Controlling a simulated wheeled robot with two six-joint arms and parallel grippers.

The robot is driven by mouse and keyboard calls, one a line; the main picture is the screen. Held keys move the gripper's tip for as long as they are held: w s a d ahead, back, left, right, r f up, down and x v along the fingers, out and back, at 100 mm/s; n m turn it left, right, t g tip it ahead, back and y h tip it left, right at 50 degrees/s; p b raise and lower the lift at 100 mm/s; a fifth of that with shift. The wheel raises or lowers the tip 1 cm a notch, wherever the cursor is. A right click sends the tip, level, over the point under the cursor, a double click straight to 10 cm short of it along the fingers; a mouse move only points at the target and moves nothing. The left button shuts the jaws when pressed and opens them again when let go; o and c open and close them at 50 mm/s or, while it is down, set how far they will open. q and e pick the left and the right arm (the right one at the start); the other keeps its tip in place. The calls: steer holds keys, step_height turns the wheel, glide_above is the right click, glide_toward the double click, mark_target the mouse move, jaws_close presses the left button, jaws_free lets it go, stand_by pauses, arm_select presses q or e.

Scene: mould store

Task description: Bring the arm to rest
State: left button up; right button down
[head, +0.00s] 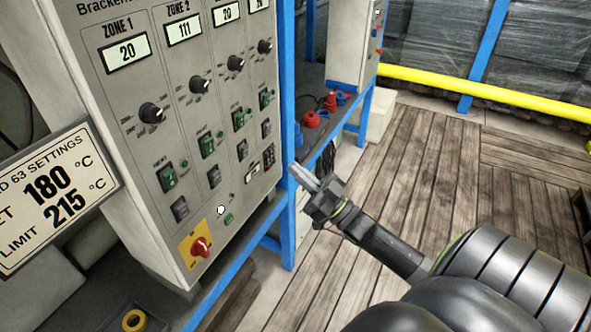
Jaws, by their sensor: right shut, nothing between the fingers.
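My right arm comes in from the lower right of the head view. Its gripper (306,178) is shut and empty, in front of the blue frame post and a little right of the grey control panel (190,130). No contact with the panel can be made out. The panel carries zone displays, black knobs, green switches and a red rotary switch (201,246) on a yellow plate. My left gripper is not in view.
A settings sign (45,200) stands at the left. A blue post (287,100) and lower rail border the panel. Behind are red and blue items (312,119) on a shelf and a yellow rail (480,92). The wooden floor (430,160) at the right is clear.

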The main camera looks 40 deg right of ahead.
steer(key=s+d+f+m+g+h+p, duration=0.1)
steer(key=d+f+m+g+h, duration=0.15)
steer(key=f, duration=0.65)
steer(key=s+d+f+m+g+h, duration=0.15)
steer(key=f+h, duration=0.25)
steer(key=f, duration=0.4)
steer(key=d+f+m+g+h+p, duration=0.15)
steer(key=f+h, duration=0.25)
steer(key=f, duration=0.5)
steer(key=s+f+g+h, duration=0.1)
steer(key=s+f+g, duration=0.45)
steer(key=f, duration=0.55)
arm_select(q)
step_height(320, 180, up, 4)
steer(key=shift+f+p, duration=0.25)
steer(key=shift+p, duration=0.25)
arm_select(e)
steer(key=s+a+f+g, duration=0.3)
steer(key=s+f, duration=0.3)
steer(key=s, duration=0.4)
steer(key=s+a+f+g, duration=0.4)
steer(key=s+a+f, duration=0.1)
steer(key=s, duration=0.6)
steer(key=s+a+f+g, duration=0.3)
steer(key=s+f, duration=0.4)
steer(key=s, duration=0.3)
steer(key=shift+s+a+g+y, duration=0.15)
steer(key=shift+a+g+y, duration=0.15)
steer(key=shift+a+y, duration=0.15)
